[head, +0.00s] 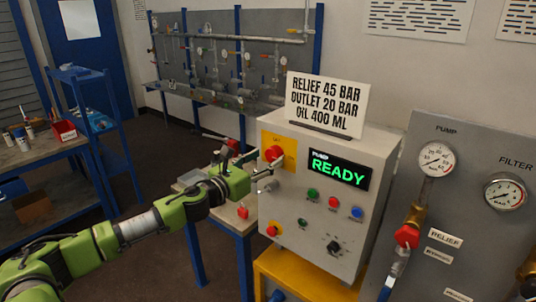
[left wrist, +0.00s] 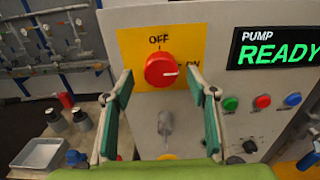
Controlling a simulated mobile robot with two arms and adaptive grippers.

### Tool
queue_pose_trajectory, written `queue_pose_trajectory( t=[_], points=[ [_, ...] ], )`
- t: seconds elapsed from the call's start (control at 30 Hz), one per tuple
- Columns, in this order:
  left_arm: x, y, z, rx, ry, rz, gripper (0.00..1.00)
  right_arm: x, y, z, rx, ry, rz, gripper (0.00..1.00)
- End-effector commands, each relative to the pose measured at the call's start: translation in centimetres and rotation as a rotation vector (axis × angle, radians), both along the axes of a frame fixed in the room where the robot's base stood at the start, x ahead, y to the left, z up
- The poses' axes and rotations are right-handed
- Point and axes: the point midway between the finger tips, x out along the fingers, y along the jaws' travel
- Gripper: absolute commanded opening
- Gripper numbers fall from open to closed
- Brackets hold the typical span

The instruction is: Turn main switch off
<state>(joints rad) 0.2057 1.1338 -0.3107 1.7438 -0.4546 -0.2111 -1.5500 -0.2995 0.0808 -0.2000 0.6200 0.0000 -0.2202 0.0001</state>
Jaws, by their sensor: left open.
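The main switch is a red round knob (head: 273,154) on a yellow plate (head: 289,146) at the upper left of the grey control box's front. In the left wrist view, the knob (left wrist: 161,70) has a white mark pointing right, toward the partly hidden "ON" label. "OFF" (left wrist: 159,39) is printed above the knob. My left gripper (left wrist: 160,74) is open, with one finger on each side of the knob as seen from the wrist. In the head view, my left gripper (head: 258,165) is close in front of the knob. I cannot tell whether the fingers touch it.
The box display (head: 339,170) reads "PUMP READY". Green, red and blue buttons (head: 333,203) sit below it. A small grey fitting (left wrist: 165,124) sticks out below the knob. A side table with metal containers (left wrist: 38,153) stands left of the box. A gauge panel (head: 470,228) stands right.

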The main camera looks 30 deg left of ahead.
Motion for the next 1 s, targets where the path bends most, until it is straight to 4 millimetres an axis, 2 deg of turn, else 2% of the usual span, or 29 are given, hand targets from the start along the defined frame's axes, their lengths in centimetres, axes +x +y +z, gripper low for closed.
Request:
queue_pose_trajectory(
  t=[0.23,0.57,0.6,0.73,1.0],
  points=[
    [1.7,-0.2,0.2,-0.001,-0.001,-0.001,0.52,-0.1,0.0,1.0,0.000,0.001,0.000,0.40],
    [1.9,-0.3,0.0,0.001,0.000,-0.002,0.52,-0.1,0.0,1.0,0.000,0.001,-0.001,0.40],
    [1.9,-0.3,0.0,0.001,0.000,-0.002,0.47,-0.1,0.0,1.0,0.000,0.001,-0.001,0.40],
    [1.9,-0.3,0.0,0.001,0.000,-0.002,0.14,-0.1,0.0,1.0,0.000,0.001,-0.001,0.40],
    [1.9,-0.3,0.0,-0.009,0.001,-0.002,0.14,-0.1,0.0,1.0,0.000,0.001,0.000,0.40]
  ],
)
